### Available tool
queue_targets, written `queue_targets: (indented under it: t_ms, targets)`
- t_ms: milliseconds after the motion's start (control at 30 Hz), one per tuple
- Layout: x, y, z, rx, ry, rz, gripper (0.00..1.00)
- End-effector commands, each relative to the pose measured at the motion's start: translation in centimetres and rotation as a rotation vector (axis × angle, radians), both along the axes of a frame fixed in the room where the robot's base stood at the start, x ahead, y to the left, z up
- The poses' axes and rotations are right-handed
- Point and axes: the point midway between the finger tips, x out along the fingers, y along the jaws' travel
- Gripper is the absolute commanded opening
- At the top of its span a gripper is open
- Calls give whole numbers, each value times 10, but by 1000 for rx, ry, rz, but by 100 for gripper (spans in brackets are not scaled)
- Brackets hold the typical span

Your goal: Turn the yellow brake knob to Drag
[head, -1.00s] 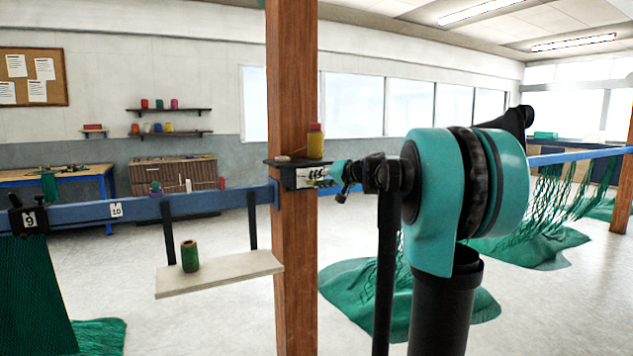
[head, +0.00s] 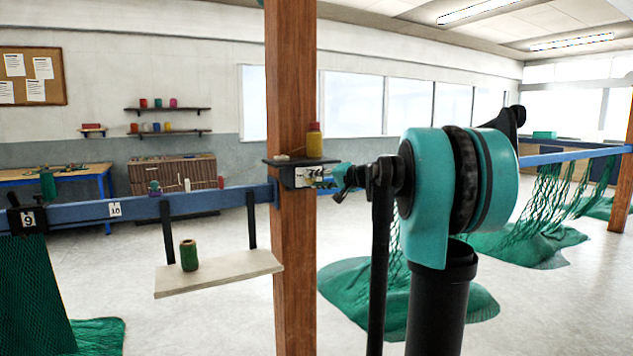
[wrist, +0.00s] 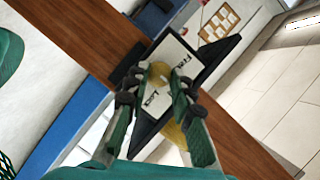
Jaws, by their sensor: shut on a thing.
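The yellow brake knob (wrist: 158,72) sits on a white label plate (wrist: 181,52) in the wrist view. The plate reads "Free" and "Lock"; I see no Drag mark, and part of the plate is hidden by my fingers. My gripper (wrist: 154,88) is shut on the knob, with one dark fingertip on each side. In the head view, my gripper (head: 340,175) is at the right end of the label plate (head: 308,176) under a small black shelf on the wooden post. The knob is hidden there, so I cannot read its setting.
A yellow bottle (head: 314,142) stands on the small black shelf (head: 290,162), just above my gripper. The wooden post (head: 293,260) and blue rail (head: 180,203) are close by. A green spool (head: 189,256) stands on a hanging board (head: 225,275). Green nets (head: 350,290) lie on the floor.

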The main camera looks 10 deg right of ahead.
Motion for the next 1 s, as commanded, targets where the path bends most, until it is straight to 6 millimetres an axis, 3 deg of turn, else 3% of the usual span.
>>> queue_targets:
  t_ms: [67,100,233,633,1000]
  targets:
    - [0,0,0,-1,0,-1,0]
    - [0,0,0,-1,0,-1,28]
    - [0,0,0,-1,0,0,44]
    - [-5,-5,1,-1,0,-1,44]
    - [-59,-47,14,-1,1,-4,44]
